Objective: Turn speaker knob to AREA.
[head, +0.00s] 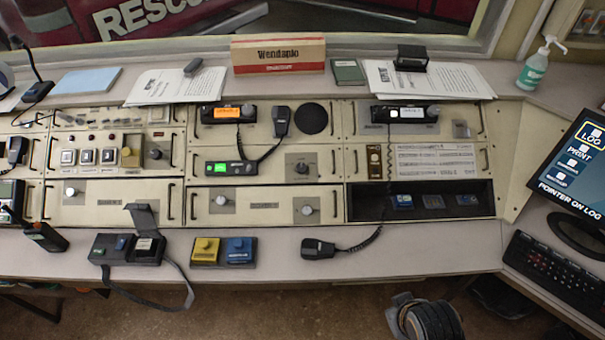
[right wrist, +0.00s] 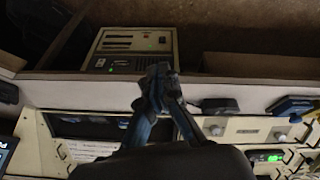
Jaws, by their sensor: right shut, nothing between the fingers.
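My right gripper (right wrist: 157,75) is shut and empty in the right wrist view, apart from the knobs. Two white knobs show there, the nearer one (right wrist: 217,130) right of the fingers. My left gripper is not in view.
A handheld microphone (head: 318,248) with a coiled cord lies on the desk below the panels. A yellow and blue button box (head: 223,251) and a black device with a strap (head: 130,247) stand to its left. A keyboard (head: 553,272) and monitor (head: 574,165) are at right.

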